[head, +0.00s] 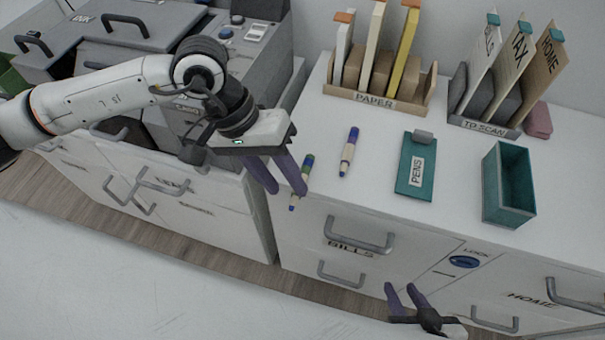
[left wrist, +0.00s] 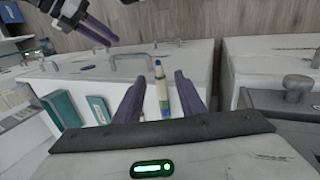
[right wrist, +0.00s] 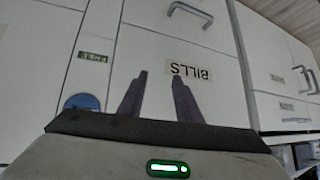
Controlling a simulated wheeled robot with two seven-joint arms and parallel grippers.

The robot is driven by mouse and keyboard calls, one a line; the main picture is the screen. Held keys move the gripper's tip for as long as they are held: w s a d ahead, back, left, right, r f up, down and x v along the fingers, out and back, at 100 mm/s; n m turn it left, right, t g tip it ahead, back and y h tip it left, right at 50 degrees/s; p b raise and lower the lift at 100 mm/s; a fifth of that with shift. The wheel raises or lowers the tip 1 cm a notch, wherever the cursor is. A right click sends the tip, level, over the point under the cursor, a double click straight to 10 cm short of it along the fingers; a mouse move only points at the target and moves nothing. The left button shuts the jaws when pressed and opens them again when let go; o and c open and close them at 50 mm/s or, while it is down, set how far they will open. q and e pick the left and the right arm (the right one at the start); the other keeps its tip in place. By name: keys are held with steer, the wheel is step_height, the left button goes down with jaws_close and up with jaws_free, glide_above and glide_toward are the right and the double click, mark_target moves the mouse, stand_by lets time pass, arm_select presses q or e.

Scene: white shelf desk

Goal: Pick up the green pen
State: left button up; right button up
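In the left wrist view the green pen (left wrist: 163,92) shows between the two spread fingers, nearer the right one, with a visible gap on the left. My right gripper (head: 400,286) is open and empty, low in front of the drawers. It faces the BILLS drawer in the right wrist view (right wrist: 158,80).
A blue pen (head: 349,150) lies just right of the green one. A teal piece labelled PENS (head: 405,178) and an open teal box (head: 509,211) are further right. A PAPER rack (head: 345,92) and TO SCAN rack (head: 513,133) stand behind. A grey machine (head: 250,62) is at left.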

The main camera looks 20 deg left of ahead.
arm_select(q)
steer(key=shift+x, duration=1.3)
jaws_close()
